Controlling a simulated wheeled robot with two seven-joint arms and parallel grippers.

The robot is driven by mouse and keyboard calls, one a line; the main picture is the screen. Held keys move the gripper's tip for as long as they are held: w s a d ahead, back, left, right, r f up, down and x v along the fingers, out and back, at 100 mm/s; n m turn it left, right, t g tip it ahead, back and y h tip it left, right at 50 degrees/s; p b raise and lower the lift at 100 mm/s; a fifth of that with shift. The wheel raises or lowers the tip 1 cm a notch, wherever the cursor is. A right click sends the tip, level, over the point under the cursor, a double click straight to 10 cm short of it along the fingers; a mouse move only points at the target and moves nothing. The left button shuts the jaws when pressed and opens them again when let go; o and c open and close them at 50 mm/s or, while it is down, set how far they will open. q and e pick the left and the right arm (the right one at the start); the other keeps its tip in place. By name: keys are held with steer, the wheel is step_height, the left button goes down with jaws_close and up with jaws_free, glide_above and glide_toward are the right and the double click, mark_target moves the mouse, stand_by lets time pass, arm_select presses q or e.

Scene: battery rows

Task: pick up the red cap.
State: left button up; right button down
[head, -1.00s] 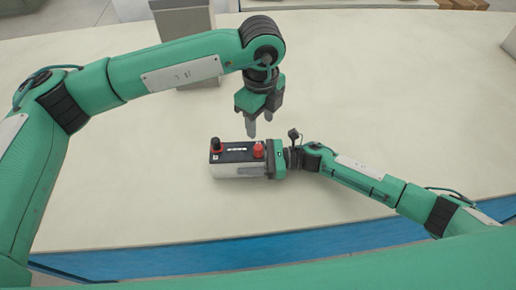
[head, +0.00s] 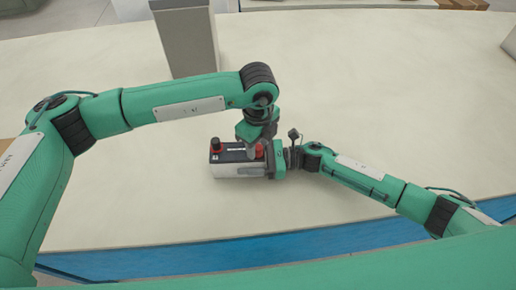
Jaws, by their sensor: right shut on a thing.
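A battery (head: 228,169) with a black top and a pale body stands on the table. A red cap (head: 260,150) sits on its top at the right end, partly hidden by my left gripper. A black cap (head: 215,144) is on the left end, with red at its base. My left gripper (head: 259,153) points down at the red cap, with its fingers around or right beside it; whether they are shut does not show. My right gripper (head: 268,170) is shut on the battery's right end.
The pale table (head: 380,90) is wide and mostly clear around the battery. A grey box-like block (head: 187,40) stands behind my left arm. A blue strip (head: 180,257) runs along the table's front edge.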

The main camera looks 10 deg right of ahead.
arm_select(q)
steer(key=c, duration=0.8)
step_height(320, 180, up, 10)
steer(key=o, duration=0.3)
steer(key=shift+c, duration=1.4)
steer(key=shift+r, duration=0.8)
step_height(320, 180, up, 5)
glide_above(258, 147)
steer(key=shift+f, duration=0.2)
